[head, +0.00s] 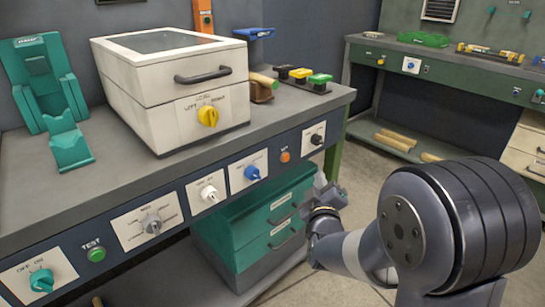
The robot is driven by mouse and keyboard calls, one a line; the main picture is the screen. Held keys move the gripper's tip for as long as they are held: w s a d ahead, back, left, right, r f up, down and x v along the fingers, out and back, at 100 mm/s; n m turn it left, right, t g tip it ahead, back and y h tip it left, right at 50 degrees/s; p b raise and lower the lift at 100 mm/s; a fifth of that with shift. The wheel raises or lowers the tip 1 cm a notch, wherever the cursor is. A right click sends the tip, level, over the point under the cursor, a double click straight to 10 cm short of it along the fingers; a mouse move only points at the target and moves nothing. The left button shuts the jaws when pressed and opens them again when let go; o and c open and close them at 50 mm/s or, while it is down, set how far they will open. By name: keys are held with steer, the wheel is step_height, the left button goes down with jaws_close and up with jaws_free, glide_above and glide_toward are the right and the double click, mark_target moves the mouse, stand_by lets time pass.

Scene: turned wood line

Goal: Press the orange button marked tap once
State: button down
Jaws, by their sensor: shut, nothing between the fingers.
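The orange button (285,156) is a small round button on the dark blue front panel of the near workbench, to the right of the blue knob. A small label sits just above it, too small to read surely. My gripper (332,192) is in front of the bench, below and to the right of the button, and apart from it. It is shut and empty. Its fingertips are small and partly hard to make out against the teal drawers. Nothing covers the button.
The panel also holds a green button (96,254), a teal knob (41,280), a grey knob (152,222), a white knob (209,194), a blue knob (252,172) and a black knob (316,139). Teal drawers (270,222) stand below. A white box (170,85) sits on top.

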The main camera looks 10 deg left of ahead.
mark_target(286, 157)
stand_by(0.3)
steer(key=w+a+p, duration=0.2)
steer(key=w+a, duration=0.3)
steer(key=a, duration=0.1)
steer(key=shift+w+a, duration=0.2)
steer(key=shift+a, duration=0.2)
steer(key=shift+w+a, duration=0.1)
stand_by(1.9)
steer(key=shift+w+a, duration=0.15)
steer(key=shift+a, duration=0.1)
steer(key=shift+w+a, duration=0.25)
steer(key=shift+a, duration=0.05)
stand_by(0.7)
steer(key=shift+s+d+b, duration=0.35)
steer(key=shift+s+d, duration=0.15)
steer(key=shift+d, duration=0.15)
